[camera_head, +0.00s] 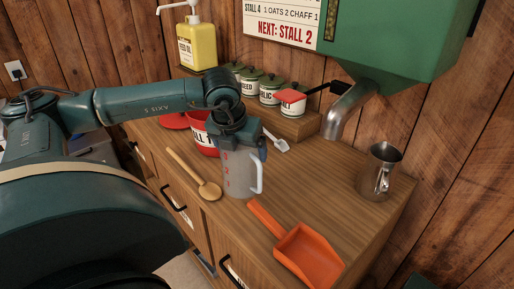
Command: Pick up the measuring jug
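The measuring jug (236,178) is a translucent grey-white vessel with red marks and a pale handle on its right side. It stands upright on the wooden counter in the middle of the camera_head view. My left gripper (238,146) points down right over the jug's top and hides its rim. Its fingers are not clear, so I cannot tell whether it is open or gripping the rim. My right gripper is not in view.
A wooden spoon (194,174) lies left of the jug, and an orange scoop (309,254) lies front right. A red bucket (201,140) stands behind left. A metal pitcher (379,172) stands right, near a hopper spout (347,110). Several canisters line the back shelf.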

